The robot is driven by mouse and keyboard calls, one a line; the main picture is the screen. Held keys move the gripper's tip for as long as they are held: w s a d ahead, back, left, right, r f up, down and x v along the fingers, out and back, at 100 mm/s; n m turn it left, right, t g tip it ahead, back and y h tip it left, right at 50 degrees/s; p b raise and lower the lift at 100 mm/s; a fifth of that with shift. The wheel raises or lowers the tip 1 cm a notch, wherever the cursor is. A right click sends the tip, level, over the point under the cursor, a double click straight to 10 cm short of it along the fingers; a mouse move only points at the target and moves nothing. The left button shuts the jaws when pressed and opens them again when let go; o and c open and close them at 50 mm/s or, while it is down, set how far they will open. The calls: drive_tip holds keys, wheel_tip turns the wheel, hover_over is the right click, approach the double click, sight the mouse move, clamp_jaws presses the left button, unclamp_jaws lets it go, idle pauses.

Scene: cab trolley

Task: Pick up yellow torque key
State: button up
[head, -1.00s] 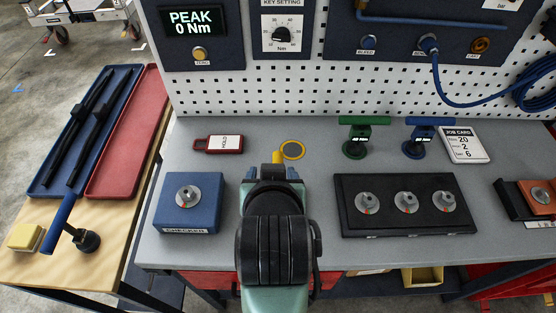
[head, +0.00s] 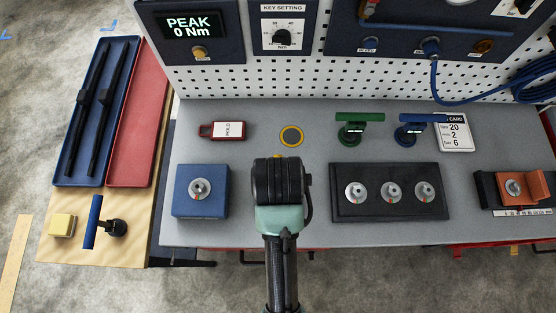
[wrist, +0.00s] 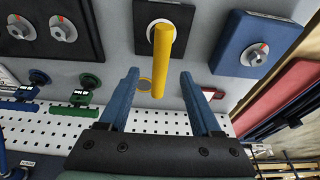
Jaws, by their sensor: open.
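The yellow torque key (wrist: 163,58) shows in the wrist view as a yellow bar, pointing toward the camera between my fingers. In the head view my wrist covers the fingers and most or all of the key, above the grey bench (head: 250,225).
A blue checker block (head: 185,207) stands left of my wrist and a black block with three dials (head: 390,211) right. Behind are a yellow-ringed disc (head: 291,136), a red hold tag (head: 210,130), a green key (head: 352,130) and a blue key (head: 405,134).

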drive_tip(key=x, duration=0.3)
drive_tip(key=shift+w+f, duration=0.3)
drive_tip(key=shift+p+x, duration=0.8)
drive_tip(key=shift+x, duration=1.85)
drive_tip(key=shift+s, duration=0.1)
clamp_jaws()
